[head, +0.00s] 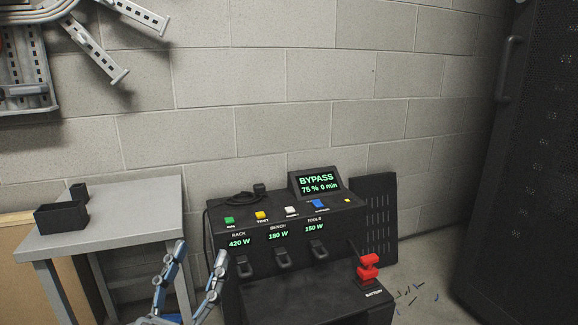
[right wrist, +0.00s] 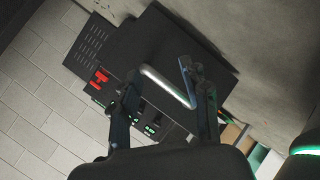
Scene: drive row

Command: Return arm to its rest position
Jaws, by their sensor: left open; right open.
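My left gripper (head: 199,253) is in the head view at the bottom, left of centre. Its two blue-grey fingers point up and stand apart with nothing between them, in front of the black power unit (head: 330,290). My right gripper (right wrist: 160,74) shows only in the right wrist view, its dark fingers spread apart. A pale metal bar (right wrist: 166,87) crosses the space between these fingers; I cannot tell whether they touch it. The black unit also shows beyond them in the right wrist view (right wrist: 150,50).
The unit has coloured buttons, a red handle (head: 368,268) and a screen (head: 317,183) reading BYPASS. A grey table (head: 140,200) with black boxes stands left. A dark perforated cabinet (head: 530,150) stands right. Small bits (head: 412,297) lie on the floor between unit and cabinet.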

